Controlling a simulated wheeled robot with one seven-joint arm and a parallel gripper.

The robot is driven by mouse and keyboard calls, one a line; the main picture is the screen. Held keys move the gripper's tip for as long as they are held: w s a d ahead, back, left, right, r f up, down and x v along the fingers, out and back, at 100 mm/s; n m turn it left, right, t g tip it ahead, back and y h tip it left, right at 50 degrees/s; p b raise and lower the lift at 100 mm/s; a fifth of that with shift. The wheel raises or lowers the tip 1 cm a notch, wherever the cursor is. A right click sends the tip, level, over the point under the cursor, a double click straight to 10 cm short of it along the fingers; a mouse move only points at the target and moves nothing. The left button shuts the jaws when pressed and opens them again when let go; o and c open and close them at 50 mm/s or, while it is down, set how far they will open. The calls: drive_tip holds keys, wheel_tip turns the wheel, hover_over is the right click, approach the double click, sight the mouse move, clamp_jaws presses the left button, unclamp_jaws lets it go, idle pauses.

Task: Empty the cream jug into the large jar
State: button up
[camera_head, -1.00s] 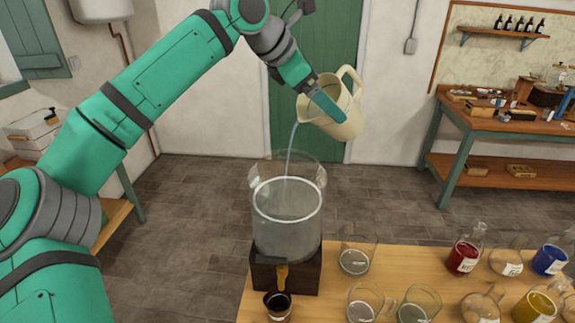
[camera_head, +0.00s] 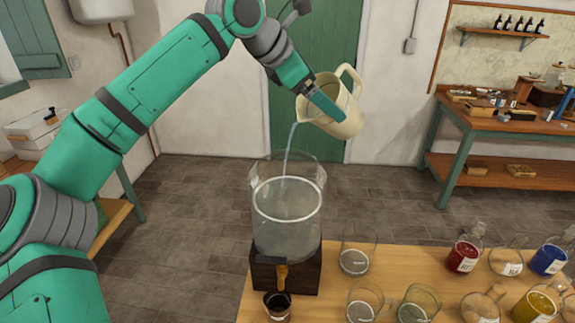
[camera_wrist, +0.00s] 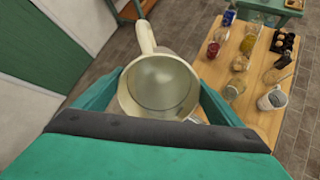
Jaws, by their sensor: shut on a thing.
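The cream jug (camera_head: 342,112) is tilted to the left, high above the large jar. A thin pale stream runs from its lip down into the jar. The large jar (camera_head: 286,226) is clear glass, stands on a dark wooden block with a tap, and holds cloudy pale liquid. My gripper (camera_head: 326,104) is shut on the jug's body. In the wrist view the fingers press on both sides of the jug (camera_wrist: 158,88). Its open mouth faces that camera and shows pale liquid inside. The jug's handle points away from the gripper.
A small dark cup (camera_head: 278,306) stands below the tap. Clear glass beakers (camera_head: 357,256) stand right of the jar, and a red flask (camera_head: 463,254) and a blue one (camera_head: 548,260) stand farther right on the wooden table. A green workbench (camera_head: 500,125) stands behind.

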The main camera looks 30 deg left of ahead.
drive_tip(key=shift+s+a+r+t, duration=0.1)
drive_tip(key=shift+s+r+t, duration=0.05)
drive_tip(key=shift+r+t, duration=0.15)
idle(0.9)
drive_tip(key=shift+s+a, duration=0.15)
drive_tip(key=shift+s+a+r+t+h, duration=0.1)
drive_tip(key=shift+s+r+t+h, duration=0.2)
drive_tip(key=shift+t, duration=0.35)
drive_tip(key=shift+s+a+r+t+h, duration=0.15)
drive_tip(key=shift+s+t+h, duration=0.25)
drive_tip(key=shift+t, duration=0.3)
drive_tip(key=shift+s+a+r+t+h, duration=0.1)
drive_tip(key=shift+s+r+t+h, duration=0.25)
drive_tip(key=shift+t, duration=0.3)
idle(3.1)
drive_tip(key=shift+s+f, duration=0.1)
drive_tip(key=shift+s+a+t+h, duration=0.35)
drive_tip(key=shift+s+t, duration=0.2)
drive_tip(key=shift+t, duration=0.25)
drive_tip(key=shift+s+r+t, duration=0.2)
drive_tip(key=shift+t, duration=0.1)
